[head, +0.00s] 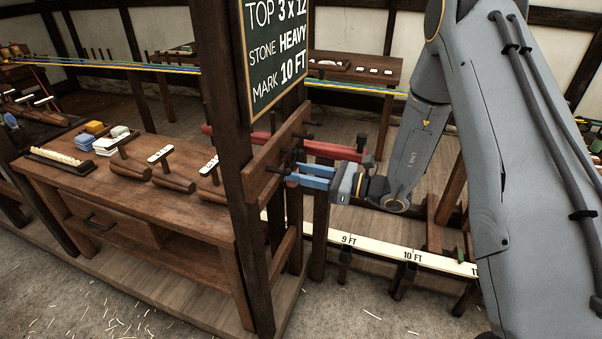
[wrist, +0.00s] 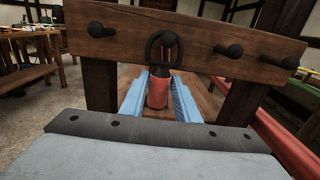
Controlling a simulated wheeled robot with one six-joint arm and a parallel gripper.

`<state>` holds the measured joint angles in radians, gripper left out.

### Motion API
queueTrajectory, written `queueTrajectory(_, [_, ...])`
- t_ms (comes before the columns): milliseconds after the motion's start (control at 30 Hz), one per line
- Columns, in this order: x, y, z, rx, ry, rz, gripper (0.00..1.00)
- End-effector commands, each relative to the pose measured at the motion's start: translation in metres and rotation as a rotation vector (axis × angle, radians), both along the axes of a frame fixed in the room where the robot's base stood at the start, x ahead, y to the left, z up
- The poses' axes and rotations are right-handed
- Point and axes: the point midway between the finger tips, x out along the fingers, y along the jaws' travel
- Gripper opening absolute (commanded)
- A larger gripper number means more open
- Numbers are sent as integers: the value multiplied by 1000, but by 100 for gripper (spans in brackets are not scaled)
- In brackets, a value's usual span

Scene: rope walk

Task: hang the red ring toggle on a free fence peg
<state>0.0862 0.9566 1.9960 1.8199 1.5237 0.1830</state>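The red ring toggle (wrist: 158,92) is in the wrist view, with a red body and a dark ring at its upper end. The ring shows around the second peg from the left (wrist: 168,39) on the wooden fence board (wrist: 200,45); how deep it sits on the peg I cannot tell. My gripper (wrist: 160,78) has its blue fingers on either side of the red body, closed on it. In the head view my gripper (head: 305,178) is at the board (head: 277,155); the toggle is hard to make out there. The other pegs, at left (wrist: 97,29) and right (wrist: 235,50), look bare.
A red rail (wrist: 285,140) runs low on the right in the wrist view. In the head view a post (head: 225,120) and a chalkboard (head: 275,50) stand close to the board. A workbench (head: 130,205) with wooden tools is on the left.

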Motion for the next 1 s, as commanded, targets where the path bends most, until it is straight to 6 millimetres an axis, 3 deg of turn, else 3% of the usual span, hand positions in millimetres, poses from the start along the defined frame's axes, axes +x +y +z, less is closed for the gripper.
queueTrajectory(100, [0,0,0,0,0,0,44])
queueTrajectory(433, [-1,-5,0,0,0,-2,44])
queueTrajectory(800, [-19,-57,-2,0,0,-4,44])
queueTrajectory(1000, [-28,-71,0,-7,-2,8,44])
